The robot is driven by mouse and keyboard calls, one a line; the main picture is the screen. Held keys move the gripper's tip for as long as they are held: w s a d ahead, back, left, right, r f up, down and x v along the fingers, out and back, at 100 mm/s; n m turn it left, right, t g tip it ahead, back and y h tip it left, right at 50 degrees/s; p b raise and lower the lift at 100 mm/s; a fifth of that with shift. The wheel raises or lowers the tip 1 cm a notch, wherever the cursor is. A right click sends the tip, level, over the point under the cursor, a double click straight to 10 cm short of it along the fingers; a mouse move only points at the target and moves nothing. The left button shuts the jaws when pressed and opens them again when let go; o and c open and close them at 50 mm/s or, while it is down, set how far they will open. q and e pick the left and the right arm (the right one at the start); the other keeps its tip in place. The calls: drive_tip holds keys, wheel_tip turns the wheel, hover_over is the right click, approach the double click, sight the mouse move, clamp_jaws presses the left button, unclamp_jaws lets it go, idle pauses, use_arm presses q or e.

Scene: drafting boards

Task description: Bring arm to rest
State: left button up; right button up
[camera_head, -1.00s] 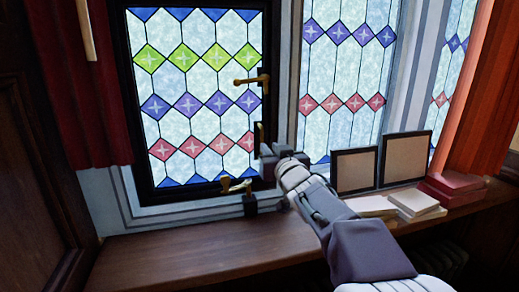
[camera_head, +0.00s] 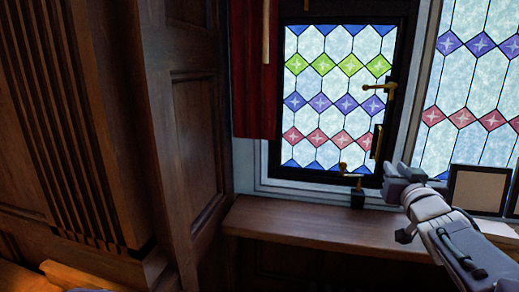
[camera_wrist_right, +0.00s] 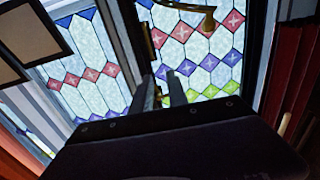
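My right gripper (camera_head: 403,172) is in front of the lower right corner of the leaded-glass window (camera_head: 335,95), with its arm coming in from the lower right. In the right wrist view its two fingers (camera_wrist_right: 160,92) stand a little apart, with nothing seen between them. The window has a dark frame, with a brass handle (camera_head: 380,88) on its right side and a brass latch (camera_head: 345,172) at its bottom edge. A brass handle (camera_wrist_right: 207,20) also shows beyond the fingers in the wrist view. My left gripper is out of view.
A wooden sill (camera_head: 300,222) runs below the window. A framed panel (camera_head: 478,187) stands on it at the right. A red curtain (camera_head: 255,75) hangs left of the window. Dark wood panelling (camera_head: 190,130) fills the left. The sill's left part is clear.

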drive_tip(key=w+a+f+g+y, duration=0.1)
drive_tip(key=w+a+f+y, duration=0.15)
drive_tip(key=a+f, duration=0.4)
drive_tip(key=s+a+f+g, duration=0.2)
drive_tip(key=a+f+g, duration=0.1)
drive_tip(key=f, duration=0.6)
drive_tip(key=s+a+f+g, duration=0.2)
drive_tip(key=a+f, duration=0.1)
drive_tip(key=f, duration=0.5)
drive_tip(key=s+a+f+n+g+y+b, duration=0.1)
drive_tip(key=s+a+f+n+g, duration=0.1)
drive_tip(key=s+f+g, duration=0.8)
drive_tip(key=s+a+f, duration=0.1)
drive_tip(key=s+f, duration=0.6)
drive_tip(key=s, duration=0.4)
drive_tip(key=shift+s+f, duration=0.15)
drive_tip(key=shift+f, duration=0.15)
drive_tip(key=shift+y, duration=0.25)
drive_tip(key=shift+c, duration=0.3)
